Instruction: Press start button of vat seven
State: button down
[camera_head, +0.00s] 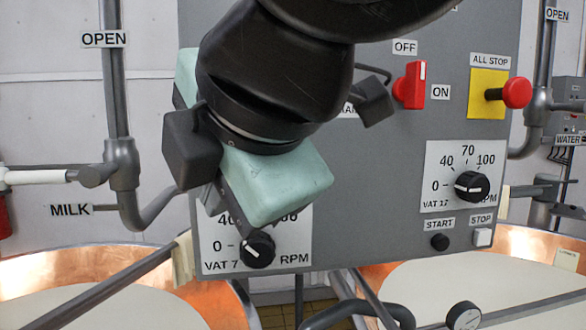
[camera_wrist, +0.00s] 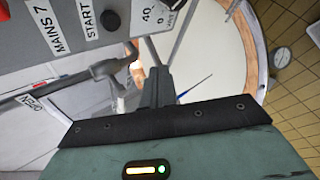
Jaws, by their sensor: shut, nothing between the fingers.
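The grey control panel (camera_head: 375,200) fills the middle of the head view. Its vat 7 dial (camera_head: 257,250) shows at the lower left. My arm and teal gripper body cover the panel area above that dial, so vat 7's start button is hidden in the head view. In the wrist view, a round black button (camera_wrist: 110,20) sits beside a START label (camera_wrist: 88,20), close to the MAINS 7 label (camera_wrist: 50,25) and a dial scale. My gripper (camera_wrist: 156,72) is shut and empty. Its tips appear below and right of the button in the wrist view, apart from it.
The vat 17 dial (camera_head: 472,186) has its own black start button (camera_head: 439,242) and white stop button (camera_head: 482,237). A red switch (camera_head: 412,85) and a red all-stop knob (camera_head: 516,92) stick out above. Pipes (camera_head: 122,165) and copper vats (camera_head: 520,265) flank the panel.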

jog(key=w+a+p, duration=0.2)
jog(key=w+p, duration=0.1)
jog(key=w, duration=0.5)
jog(key=shift+w, duration=0.3)
jog(key=shift+w+p, duration=0.1)
jog(key=shift+p, duration=0.25)
dwell(1.5)
jog(key=shift+w+a, duration=0.1)
jog(key=shift+w, duration=0.2)
